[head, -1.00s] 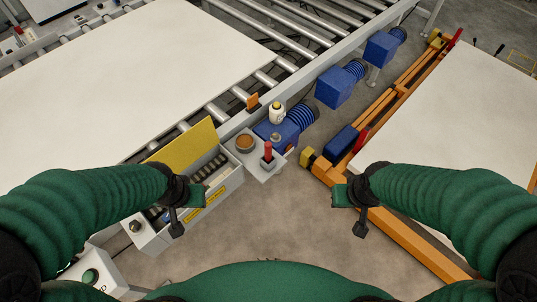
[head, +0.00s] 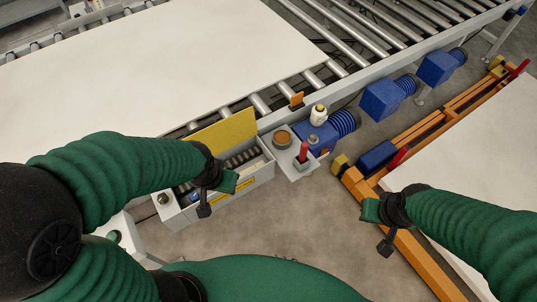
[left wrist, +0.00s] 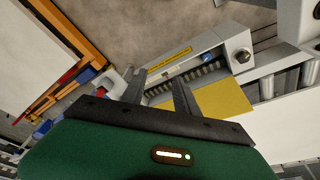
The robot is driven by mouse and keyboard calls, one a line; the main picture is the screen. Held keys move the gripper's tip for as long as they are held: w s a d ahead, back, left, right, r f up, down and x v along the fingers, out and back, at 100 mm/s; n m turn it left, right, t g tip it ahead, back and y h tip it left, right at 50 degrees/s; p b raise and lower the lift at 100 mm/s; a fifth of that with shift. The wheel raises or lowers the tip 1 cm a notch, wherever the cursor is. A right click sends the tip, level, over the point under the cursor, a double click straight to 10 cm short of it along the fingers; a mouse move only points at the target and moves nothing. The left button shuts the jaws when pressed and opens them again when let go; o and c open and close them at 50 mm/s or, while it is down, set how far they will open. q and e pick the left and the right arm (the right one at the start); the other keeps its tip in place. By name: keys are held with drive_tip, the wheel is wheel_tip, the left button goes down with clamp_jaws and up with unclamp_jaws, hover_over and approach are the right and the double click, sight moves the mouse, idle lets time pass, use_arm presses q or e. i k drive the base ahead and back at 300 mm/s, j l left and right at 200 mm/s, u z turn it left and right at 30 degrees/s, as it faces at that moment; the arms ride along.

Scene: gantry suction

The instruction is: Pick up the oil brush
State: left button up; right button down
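An upright red handle on a dark base, which looks like the oil brush (head: 304,150), stands on a small grey shelf (head: 299,172) in the head view. A round brown-topped pot (head: 282,139) sits beside it. My left gripper (head: 217,194) is over the open grey box, left of the red handle and apart from it. In the left wrist view the fingers of this gripper (left wrist: 158,92) are spread with nothing between them. My right gripper (head: 376,228) is right of and nearer than the shelf, touching nothing visible; its fingers are too small to judge.
The grey box (head: 240,190) has a raised yellow lid (head: 222,133) and a row of dark parts inside. A white bottle (head: 318,115) and a blue motor (head: 322,135) stand behind the shelf. An orange frame (head: 405,245) lies right; floor between is clear.

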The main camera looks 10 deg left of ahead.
sight(304, 147)
drive_tip(key=i+l+z, duration=0.15)
drive_tip(key=i+z, duration=0.4)
drive_tip(key=z, duration=0.2)
drive_tip(key=i+l, duration=0.05)
